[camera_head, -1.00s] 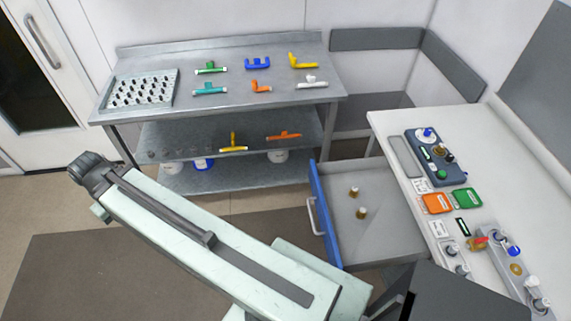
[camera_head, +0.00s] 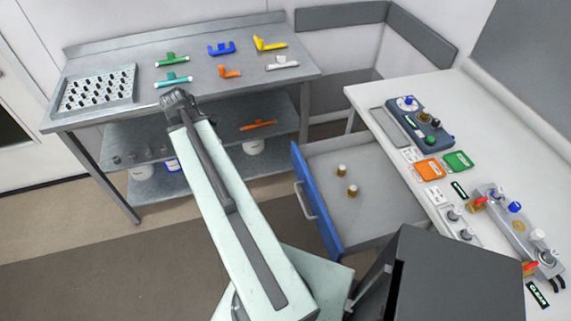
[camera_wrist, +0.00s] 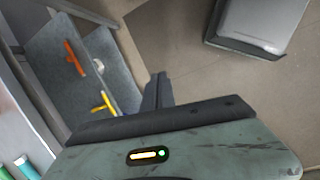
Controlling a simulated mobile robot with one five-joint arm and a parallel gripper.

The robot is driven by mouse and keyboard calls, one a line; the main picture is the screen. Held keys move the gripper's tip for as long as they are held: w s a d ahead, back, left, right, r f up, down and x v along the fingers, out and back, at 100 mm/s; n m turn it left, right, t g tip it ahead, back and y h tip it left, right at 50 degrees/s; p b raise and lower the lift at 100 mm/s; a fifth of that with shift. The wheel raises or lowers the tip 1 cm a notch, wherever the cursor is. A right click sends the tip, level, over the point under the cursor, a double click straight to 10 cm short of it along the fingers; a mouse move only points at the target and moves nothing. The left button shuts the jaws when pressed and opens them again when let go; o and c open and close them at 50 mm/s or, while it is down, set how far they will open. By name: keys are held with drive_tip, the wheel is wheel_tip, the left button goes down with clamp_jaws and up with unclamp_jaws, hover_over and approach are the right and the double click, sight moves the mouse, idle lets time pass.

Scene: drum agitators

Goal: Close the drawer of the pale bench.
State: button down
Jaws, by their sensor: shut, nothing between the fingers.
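The pale bench (camera_head: 450,105) stands at the right in the head view. Its drawer is pulled out to the left, with a blue front (camera_head: 318,205), a pale handle (camera_head: 304,200) and a grey inside (camera_head: 375,205). Two small brass pieces with white tops (camera_head: 341,170) stand in the drawer. My arm reaches up the picture, left of the drawer and apart from it. My gripper (camera_wrist: 157,90) shows in the wrist view as dark fingers, shut and empty, over floor beside the steel table's shelves. The fingers cannot be made out in the head view.
A steel table (camera_head: 200,80) with colored parts and a peg tray (camera_head: 97,90) stands at the back left. Its lower shelf (camera_head: 270,115) carries an orange part (camera_head: 258,125). Devices (camera_head: 420,120) lie on the bench. Clear floor (camera_head: 80,270) lies left of my arm.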

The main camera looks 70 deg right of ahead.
drive_tip(key=s+d+f+n+g+b, duration=0.2)
drive_tip(key=s+d+f, duration=0.1)
drive_tip(key=s+d, duration=1)
drive_tip(key=s+d+f+b, duration=0.4)
drive_tip(key=s+f+b, duration=0.3)
drive_tip(key=f+b, duration=0.2)
drive_tip(key=shift+s, duration=0.15)
